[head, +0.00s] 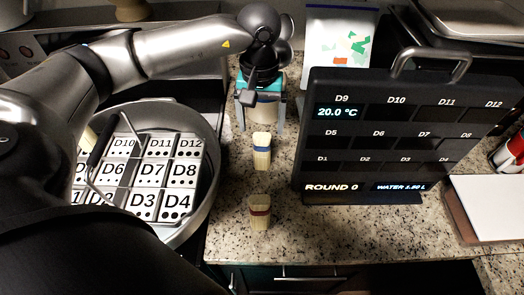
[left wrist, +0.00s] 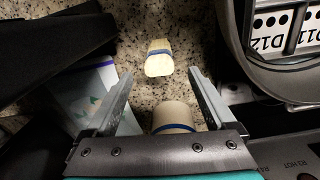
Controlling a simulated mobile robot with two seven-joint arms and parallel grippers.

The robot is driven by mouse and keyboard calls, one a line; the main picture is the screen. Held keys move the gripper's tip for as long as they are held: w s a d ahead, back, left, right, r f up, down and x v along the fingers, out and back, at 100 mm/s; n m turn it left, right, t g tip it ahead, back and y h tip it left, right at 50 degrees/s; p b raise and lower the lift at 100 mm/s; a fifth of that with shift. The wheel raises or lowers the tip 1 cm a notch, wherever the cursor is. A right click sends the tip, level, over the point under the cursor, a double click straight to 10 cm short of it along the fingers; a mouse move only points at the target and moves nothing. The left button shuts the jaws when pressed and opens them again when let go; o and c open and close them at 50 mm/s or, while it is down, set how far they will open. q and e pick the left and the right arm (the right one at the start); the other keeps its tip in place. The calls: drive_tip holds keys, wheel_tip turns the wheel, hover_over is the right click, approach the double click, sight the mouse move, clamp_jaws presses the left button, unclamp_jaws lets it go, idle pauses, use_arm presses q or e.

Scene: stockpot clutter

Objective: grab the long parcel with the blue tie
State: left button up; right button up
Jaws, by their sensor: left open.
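My left gripper (head: 259,122) points down over the counter behind the pale parcels, its two fingers apart. In the left wrist view the open fingers (left wrist: 157,76) stand either side of a pale round-ended parcel (left wrist: 173,115) with a blue band; they do not visibly grip it. It is mostly hidden by the gripper in the head view. A second pale parcel with a blue tie (head: 262,158) stands in front of the gripper and shows beyond the fingertips in the left wrist view (left wrist: 159,64). A parcel with a brownish-red tie (head: 259,220) stands nearer the front edge. My right gripper is out of view.
A steel pot (head: 212,185) holding a grid of labelled cells stands at left. A dark display panel (head: 390,172) stands right of the parcels. A white bag with coloured patches (head: 338,62) is behind. A white board (head: 490,205) lies at right.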

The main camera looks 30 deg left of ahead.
sight(262, 136)
use_arm(q)
drive_tip(key=shift+s+d+f+p, duration=0.1)
drive_tip(key=shift+f+p, duration=0.1)
drive_tip(key=shift+f, duration=1.25)
drive_tip(key=shift+s+d+f+p, duration=0.1)
drive_tip(key=shift+f+p, duration=0.05)
drive_tip(key=shift+f, duration=1.3)
drive_tip(key=shift+w, duration=0.1)
clamp_jaws()
drive_tip(key=shift+r, duration=0.1)
